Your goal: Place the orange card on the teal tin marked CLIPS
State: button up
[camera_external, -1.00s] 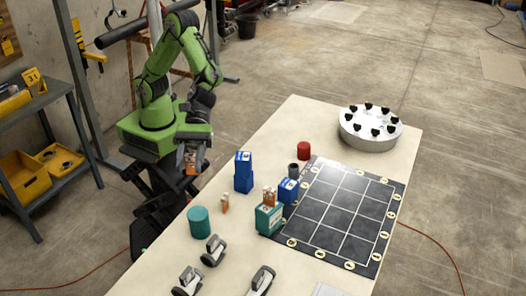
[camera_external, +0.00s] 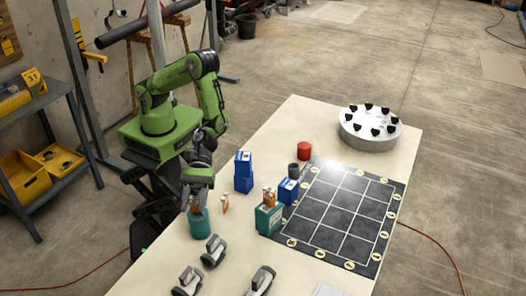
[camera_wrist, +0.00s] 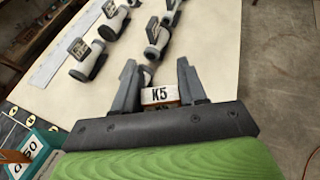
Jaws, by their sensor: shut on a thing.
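My gripper (camera_external: 197,190) points down and is shut on an orange card (camera_external: 196,205). In the wrist view the card (camera_wrist: 161,96) shows a white label reading K5 between the fingers. A teal round tin (camera_external: 200,226) stands at the table's near-left edge, directly below the gripper. The card's lower end overlaps the tin's top in the picture; I cannot tell whether they touch. No CLIPS marking is readable on the tin. The tin is not visible in the wrist view.
A small orange piece (camera_external: 225,203) stands just right of the tin. A teal box (camera_external: 268,221) bears orange pieces. Blue boxes (camera_external: 243,180), grey clamp-like fittings (camera_external: 214,250), a red tin (camera_external: 304,151) and a black grid mat (camera_external: 345,205) share the table.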

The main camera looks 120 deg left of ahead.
jog(key=shift+r, duration=0.1)
jog(key=o, duration=1)
jog(key=shift+r, duration=0.1)
jog(key=v, duration=1.2)
jog(key=shift+s+a+p, duration=0.1)
jog(key=shift+p, duration=0.3)
